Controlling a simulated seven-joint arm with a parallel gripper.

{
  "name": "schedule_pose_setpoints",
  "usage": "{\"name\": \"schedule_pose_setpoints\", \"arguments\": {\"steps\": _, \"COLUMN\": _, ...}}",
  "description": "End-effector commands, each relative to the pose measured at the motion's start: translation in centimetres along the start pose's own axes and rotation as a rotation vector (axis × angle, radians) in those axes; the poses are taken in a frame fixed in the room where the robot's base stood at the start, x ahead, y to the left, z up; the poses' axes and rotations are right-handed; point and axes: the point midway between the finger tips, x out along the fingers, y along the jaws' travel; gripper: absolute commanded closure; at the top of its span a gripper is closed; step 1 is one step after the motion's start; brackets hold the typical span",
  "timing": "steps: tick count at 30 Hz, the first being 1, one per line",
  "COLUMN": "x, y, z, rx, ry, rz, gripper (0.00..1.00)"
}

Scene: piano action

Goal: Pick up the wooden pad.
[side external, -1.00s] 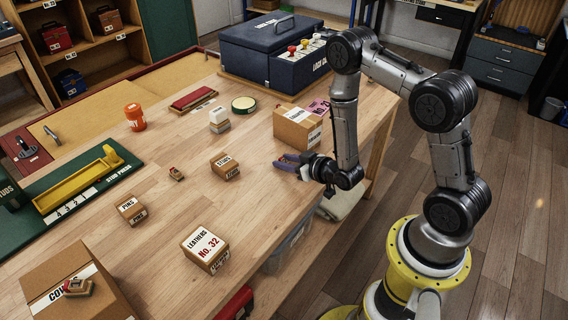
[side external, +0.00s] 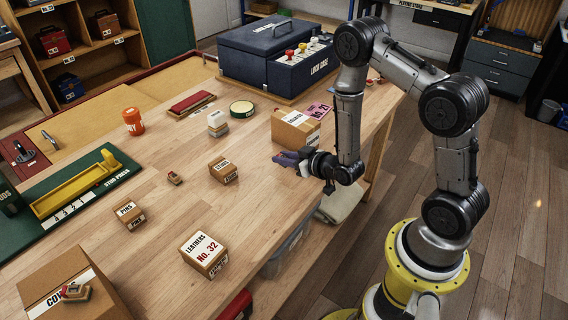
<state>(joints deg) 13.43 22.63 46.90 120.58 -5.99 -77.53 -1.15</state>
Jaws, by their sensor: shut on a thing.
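My gripper (side external: 289,161) is just above the table's right edge, in front of a cardboard box. It is shut on a small purplish thing (side external: 284,158), too small and partly hidden to identify for sure. I cannot make out a plain wooden pad. A small wooden piece with red on it (side external: 175,178) lies on the table to the left, well apart from my gripper. A similar wooden and red piece (side external: 76,291) sits on the large carton at the lower left.
The wooden table (side external: 155,275) holds an open cardboard box (side external: 295,131), small boxes marked ETUIS (side external: 223,170), PINS (side external: 130,213) and LEATHERS (side external: 204,252), an orange jar (side external: 133,119) and a blue case (side external: 268,45). The middle of the table has free room.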

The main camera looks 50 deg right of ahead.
Motion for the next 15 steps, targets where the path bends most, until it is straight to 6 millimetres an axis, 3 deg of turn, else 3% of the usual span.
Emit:
{"name": "schedule_pose_setpoints", "arguments": {"steps": 10, "x": -7.0, "y": -0.3, "z": -4.0, "rx": -0.001, "ry": 0.007, "rz": 0.0, "gripper": 1.0}}
{"name": "schedule_pose_setpoints", "arguments": {"steps": 15, "x": -11.5, "y": -0.5, "z": -4.1, "rx": 0.0, "ry": 0.004, "rz": 0.002, "gripper": 1.0}}
